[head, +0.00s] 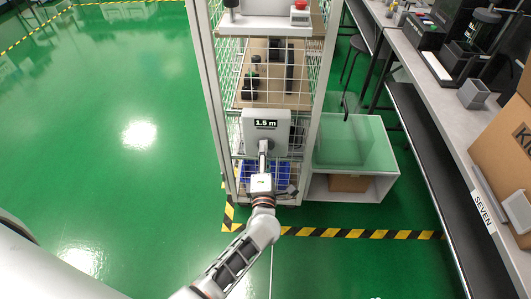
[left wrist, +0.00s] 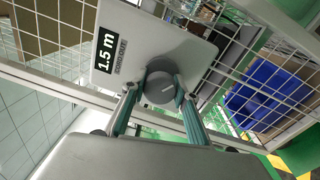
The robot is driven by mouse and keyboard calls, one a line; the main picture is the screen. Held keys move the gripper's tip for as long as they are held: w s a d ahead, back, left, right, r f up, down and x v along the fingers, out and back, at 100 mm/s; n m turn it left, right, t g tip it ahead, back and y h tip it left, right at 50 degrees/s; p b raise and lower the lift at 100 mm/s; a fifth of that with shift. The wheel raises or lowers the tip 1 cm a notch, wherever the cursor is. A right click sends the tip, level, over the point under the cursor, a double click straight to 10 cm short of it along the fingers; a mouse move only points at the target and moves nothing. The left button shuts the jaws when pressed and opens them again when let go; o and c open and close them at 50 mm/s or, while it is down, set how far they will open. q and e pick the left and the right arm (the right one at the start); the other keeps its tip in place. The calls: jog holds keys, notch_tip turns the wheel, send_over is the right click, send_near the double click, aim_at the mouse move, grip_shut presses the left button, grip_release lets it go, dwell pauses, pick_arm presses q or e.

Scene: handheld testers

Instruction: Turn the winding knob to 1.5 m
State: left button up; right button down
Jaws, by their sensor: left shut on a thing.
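A light grey panel box (head: 277,128) is fixed to the wire mesh of a tall frame in the head view. Its black display reads 1.5 m. The panel (left wrist: 180,40) fills the upper middle of the left wrist view, tilted, with the same 1.5 m display (left wrist: 106,50). The round grey winding knob (left wrist: 160,88) sits below the display, with a light line on its face. My left gripper (head: 263,150) reaches the panel's lower part. In the left wrist view its two fingers (left wrist: 160,95) are shut on the knob from both sides. My right gripper is in neither view.
The mesh frame (head: 213,90) stands around the panel, with shelves behind it. A blue bin (left wrist: 265,92) sits behind the mesh. A glass-sided case (head: 355,150) and a long workbench (head: 425,60) stand to the right. The green floor at left is clear.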

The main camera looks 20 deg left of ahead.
pick_arm(q)
jog(key=n, duration=0.2)
jog(key=shift+f+n, duration=0.15)
jog(key=shift+n, duration=0.25)
jog(key=shift+n+b, duration=0.4)
jog(key=shift+n, duration=1.4)
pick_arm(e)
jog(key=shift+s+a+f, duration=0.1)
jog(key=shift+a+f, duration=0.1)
pick_arm(q)
jog(key=shift+n+b, duration=0.3)
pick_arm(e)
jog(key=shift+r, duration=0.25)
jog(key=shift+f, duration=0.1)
pick_arm(q)
jog(key=o, duration=1.2)
jog(key=shift+c, duration=0.2)
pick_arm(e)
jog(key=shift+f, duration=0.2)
